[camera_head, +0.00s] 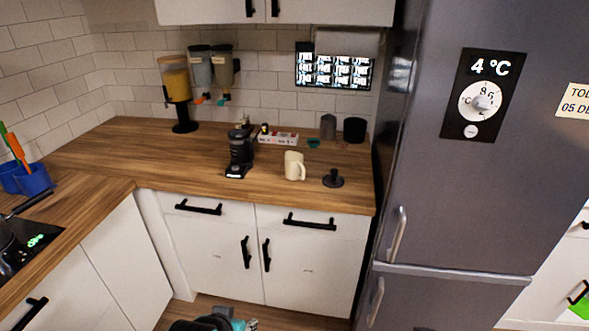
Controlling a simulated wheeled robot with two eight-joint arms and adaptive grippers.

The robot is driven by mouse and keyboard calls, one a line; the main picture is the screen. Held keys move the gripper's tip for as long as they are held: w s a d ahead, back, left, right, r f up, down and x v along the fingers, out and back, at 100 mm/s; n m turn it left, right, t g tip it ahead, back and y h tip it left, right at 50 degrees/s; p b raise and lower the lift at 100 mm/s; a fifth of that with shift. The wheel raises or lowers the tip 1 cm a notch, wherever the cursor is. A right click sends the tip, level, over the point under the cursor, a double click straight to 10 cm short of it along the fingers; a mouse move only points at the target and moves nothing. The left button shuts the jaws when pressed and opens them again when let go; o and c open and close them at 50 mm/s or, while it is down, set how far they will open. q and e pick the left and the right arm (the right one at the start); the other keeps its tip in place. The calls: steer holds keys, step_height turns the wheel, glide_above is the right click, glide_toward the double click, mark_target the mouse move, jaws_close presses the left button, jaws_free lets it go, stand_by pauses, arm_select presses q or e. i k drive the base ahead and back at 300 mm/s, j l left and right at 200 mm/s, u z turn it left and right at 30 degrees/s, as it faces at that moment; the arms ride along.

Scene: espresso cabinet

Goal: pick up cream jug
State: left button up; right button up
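The cream jug (294,166) is a pale, cream-coloured jug with a handle on its right side. It stands upright on the wooden counter (210,175), near the middle of the front half. Neither gripper's fingers show in the head view. Only a dark part of mine with teal bits shows at the bottom edge, on the floor side of the cabinet and well apart from the jug. Nothing touches the jug.
A black coffee maker (240,152) stands left of the jug, and a black tamper-like piece (333,178) to its right. Behind are a small white box (278,138), a grey canister (328,127) and a black cup (354,130). A grey fridge (475,190) bounds the right side.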

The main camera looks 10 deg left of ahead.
mark_target(296, 171)
steer(key=i+j+z, duration=0.25)
steer(key=i+j, duration=0.15)
steer(key=i+j+z, duration=0.25)
steer(key=i+j, duration=0.2)
